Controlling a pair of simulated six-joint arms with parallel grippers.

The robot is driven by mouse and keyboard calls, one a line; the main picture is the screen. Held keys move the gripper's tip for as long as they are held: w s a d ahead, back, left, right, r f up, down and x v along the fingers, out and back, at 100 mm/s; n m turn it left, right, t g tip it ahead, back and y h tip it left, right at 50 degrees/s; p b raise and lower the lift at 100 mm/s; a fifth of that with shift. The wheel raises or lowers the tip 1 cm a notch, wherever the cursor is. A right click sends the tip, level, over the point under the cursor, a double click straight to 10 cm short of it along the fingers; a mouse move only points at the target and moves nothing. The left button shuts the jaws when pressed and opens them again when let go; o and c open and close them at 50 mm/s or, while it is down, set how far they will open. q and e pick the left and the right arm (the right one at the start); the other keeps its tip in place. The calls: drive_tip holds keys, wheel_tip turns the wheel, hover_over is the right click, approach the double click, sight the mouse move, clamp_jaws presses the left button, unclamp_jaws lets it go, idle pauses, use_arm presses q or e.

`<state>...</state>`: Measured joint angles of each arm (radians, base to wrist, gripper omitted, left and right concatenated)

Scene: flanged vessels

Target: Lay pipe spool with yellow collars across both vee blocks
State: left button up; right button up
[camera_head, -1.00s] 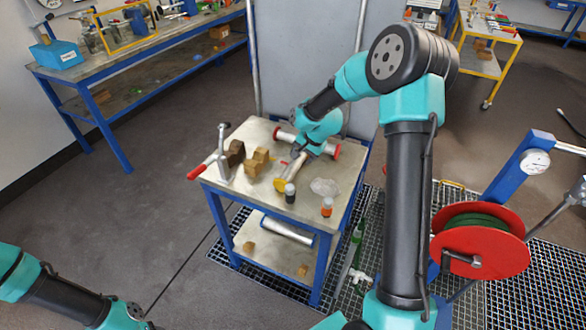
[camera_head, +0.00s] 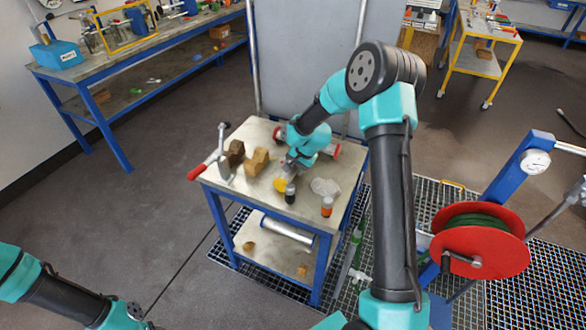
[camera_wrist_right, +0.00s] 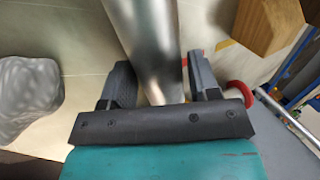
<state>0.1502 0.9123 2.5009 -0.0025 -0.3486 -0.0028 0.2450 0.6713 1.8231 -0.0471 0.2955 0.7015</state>
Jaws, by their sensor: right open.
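The pipe spool with yellow collars lies on the small blue-framed table. Its near yellow collar (camera_head: 281,184) shows in the head view; my right arm hides most of the rest. My right gripper (camera_head: 290,170) is over the spool. In the right wrist view its two open fingers (camera_wrist_right: 161,84) stand either side of a bare metal pipe (camera_wrist_right: 148,35), with gaps showing. Two brown blocks, a darker one (camera_head: 235,152) and a lighter one (camera_head: 257,161), stand left of the spool and look like the vee blocks. My left gripper is out of frame; only its arm shows at lower left.
A spool with red collars (camera_head: 334,151) lies behind my right gripper. A clamp with a red handle (camera_head: 198,172) stands at the table's left edge.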

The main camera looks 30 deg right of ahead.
drive_tip(key=shift+f, duration=0.1)
idle(0.4)
drive_tip(key=shift+w, duration=0.1)
clamp_jaws()
